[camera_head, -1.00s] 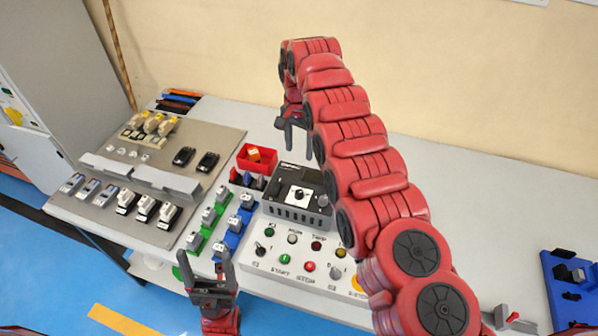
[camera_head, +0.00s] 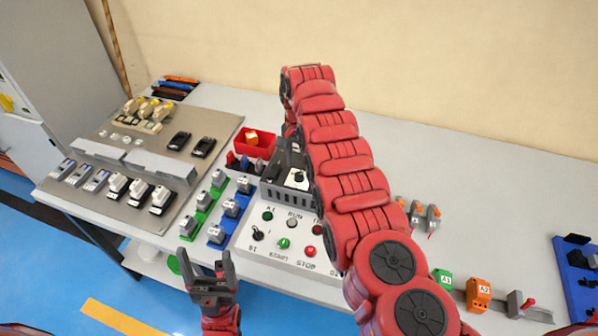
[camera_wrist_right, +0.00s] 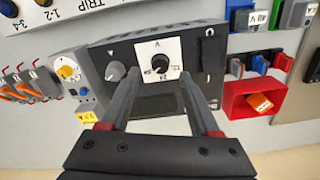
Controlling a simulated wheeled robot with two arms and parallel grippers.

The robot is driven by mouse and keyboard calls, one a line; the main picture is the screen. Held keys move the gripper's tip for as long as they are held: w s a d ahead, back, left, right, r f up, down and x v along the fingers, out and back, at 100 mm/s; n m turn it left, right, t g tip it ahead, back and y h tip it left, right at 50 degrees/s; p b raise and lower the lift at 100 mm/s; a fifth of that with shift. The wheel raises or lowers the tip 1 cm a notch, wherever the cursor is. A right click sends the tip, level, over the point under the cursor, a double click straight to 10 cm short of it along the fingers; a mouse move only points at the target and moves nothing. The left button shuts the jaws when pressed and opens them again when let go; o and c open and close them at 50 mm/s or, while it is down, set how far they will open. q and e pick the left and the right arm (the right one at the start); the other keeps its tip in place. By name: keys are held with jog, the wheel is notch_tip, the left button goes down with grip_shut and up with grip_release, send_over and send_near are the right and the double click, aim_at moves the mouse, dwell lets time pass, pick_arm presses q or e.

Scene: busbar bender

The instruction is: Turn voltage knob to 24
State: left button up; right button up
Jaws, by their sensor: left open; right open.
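The voltage knob (camera_wrist_right: 160,63) is black and round, on a white dial plate marked V (camera_wrist_right: 172,46) on a dark power supply unit (camera_wrist_right: 148,102). My right gripper (camera_wrist_right: 157,82) is open in the right wrist view. Its two fingers reach over the unit's face, one to each side of the knob, apparently without gripping it; contact is unclear. The knob's pointer setting is too small to read. In the head view, my right arm hides part of the power supply unit (camera_head: 284,190) and most of the right gripper. My left gripper (camera_head: 208,260) is open and empty at the table's front edge.
A grey knob (camera_wrist_right: 115,71) sits beside the dial. A red bin (camera_head: 256,146) stands close to the unit. A white control box (camera_head: 275,250) with buttons lies in front. Green and blue racks (camera_head: 232,212) stand to its left. The table's back right is clear.

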aim_at(299, 174)
notch_tip(299, 174, down, 3)
jog(key=shift+r+b, duration=0.1)
jog(key=shift+b, duration=0.2)
jog(key=shift+a+f, duration=0.1)
jog(key=shift+f, duration=0.4)
grip_shut()
